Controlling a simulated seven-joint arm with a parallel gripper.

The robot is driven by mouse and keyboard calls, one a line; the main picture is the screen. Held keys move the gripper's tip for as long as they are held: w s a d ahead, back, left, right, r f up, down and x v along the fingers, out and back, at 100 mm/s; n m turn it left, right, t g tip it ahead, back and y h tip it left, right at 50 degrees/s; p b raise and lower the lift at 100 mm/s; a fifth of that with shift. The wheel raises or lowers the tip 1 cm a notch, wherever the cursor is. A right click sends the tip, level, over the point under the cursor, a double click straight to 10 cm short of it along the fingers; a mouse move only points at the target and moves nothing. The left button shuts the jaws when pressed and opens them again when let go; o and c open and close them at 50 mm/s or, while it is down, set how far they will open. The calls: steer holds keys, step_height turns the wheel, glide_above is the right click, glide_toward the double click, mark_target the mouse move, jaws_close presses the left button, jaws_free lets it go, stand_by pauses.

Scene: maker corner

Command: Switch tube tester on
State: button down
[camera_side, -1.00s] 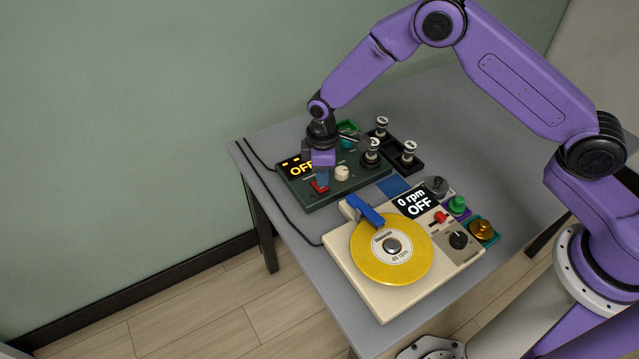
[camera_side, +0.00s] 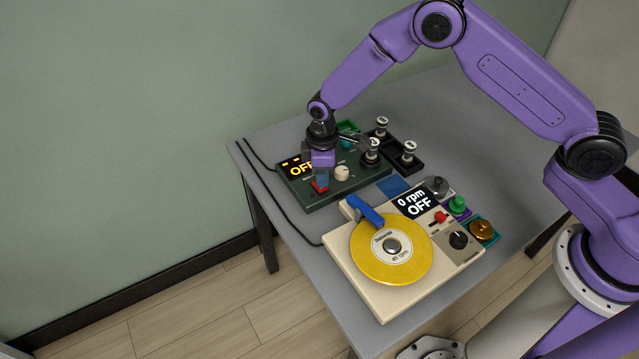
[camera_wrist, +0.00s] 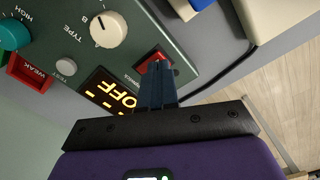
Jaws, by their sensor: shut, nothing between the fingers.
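The tube tester (camera_side: 347,189) is a dark green box at the back left of the table. Its display (camera_side: 297,166) reads OFF in yellow; the wrist view shows it too (camera_wrist: 108,95). A red switch (camera_side: 318,189) sits at the box's front edge, also seen in the wrist view (camera_wrist: 149,58). My gripper (camera_side: 322,183) points down over this switch. Its dark blue fingers are shut and empty, with their tips (camera_wrist: 158,70) at the switch and covering part of it. I cannot tell whether they touch it.
A cream knob (camera_side: 342,173) stands on the tester right of my fingers. A tube (camera_side: 371,152) stands at its right end; more tubes stand in a black tray (camera_side: 407,163). A cream record player (camera_side: 375,302) with a yellow disc (camera_side: 372,262) is in front. Cables run along the left.

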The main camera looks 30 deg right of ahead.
steer(key=shift+f, duration=0.85)
stand_by(0.4)
steer(key=shift+r, duration=3.55)
